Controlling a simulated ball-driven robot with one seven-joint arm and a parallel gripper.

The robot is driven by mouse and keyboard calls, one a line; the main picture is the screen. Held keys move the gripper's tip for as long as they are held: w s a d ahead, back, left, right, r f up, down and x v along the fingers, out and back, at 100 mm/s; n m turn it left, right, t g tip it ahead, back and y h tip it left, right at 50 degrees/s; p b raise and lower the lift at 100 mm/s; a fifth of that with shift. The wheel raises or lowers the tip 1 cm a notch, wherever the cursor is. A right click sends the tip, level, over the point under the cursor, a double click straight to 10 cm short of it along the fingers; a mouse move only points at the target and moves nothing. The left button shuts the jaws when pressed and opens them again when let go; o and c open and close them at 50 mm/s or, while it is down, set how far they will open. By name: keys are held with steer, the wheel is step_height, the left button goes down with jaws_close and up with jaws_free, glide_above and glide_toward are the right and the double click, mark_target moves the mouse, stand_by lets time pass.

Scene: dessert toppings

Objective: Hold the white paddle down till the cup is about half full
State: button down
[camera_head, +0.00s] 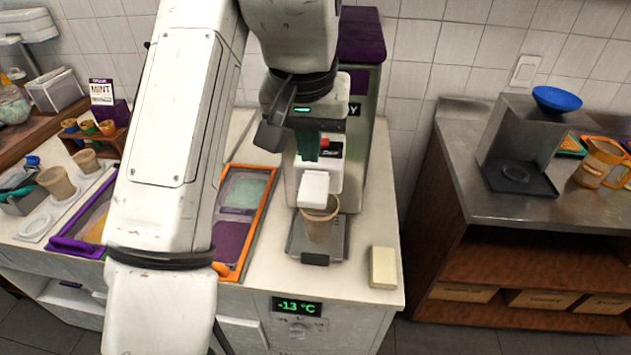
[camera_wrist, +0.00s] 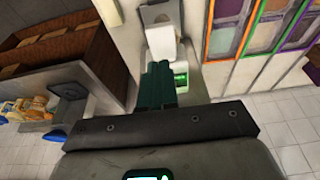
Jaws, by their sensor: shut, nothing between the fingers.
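The dispenser (camera_head: 361,100) is a steel tower with a purple top, standing on the white counter. My gripper (camera_head: 307,152), with dark green fingers, is shut and empty just above the paddle. In the wrist view the fingers (camera_wrist: 158,80) point at the white paddle (camera_wrist: 163,48); whether they touch it is unclear.
A pale yellow block (camera_head: 383,268) lies right of the drip tray. Orange-framed topping bins (camera_head: 262,205) are to the left. A steel counter (camera_head: 470,180) with a blue bowl (camera_head: 557,98) and an amber jug (camera_head: 600,165) is across a gap at right.

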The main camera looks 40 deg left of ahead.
mark_target(313, 206)
steer(key=p+x, duration=0.2)
steer(key=x, duration=0.8)
steer(key=shift+f, duration=0.2)
steer(key=shift+f+t+y+b, duration=0.3)
steer(key=shift+t+y+b, duration=0.1)
steer(key=shift+t+b, duration=0.25)
steer(key=t+b, duration=0.1)
steer(key=f+t+y+b, duration=0.1)
steer(key=b, duration=0.1)
steer(key=shift+s+d+f+t+y, duration=0.2)
steer(key=shift+s+d+t+y, duration=0.05)
steer(key=shift+s+y, duration=0.1)
steer(key=shift+s+f+b, duration=0.1)
steer(key=shift+f+b, duration=0.45)
steer(key=shift+b, duration=0.05)
steer(key=shift+d+f+t+y+b, duration=0.1)
steer(key=shift+f+t+y+b, duration=0.15)
steer(key=shift+t+b, duration=0.25)
steer(key=shift+f, duration=0.15)
stand_by(0.8)
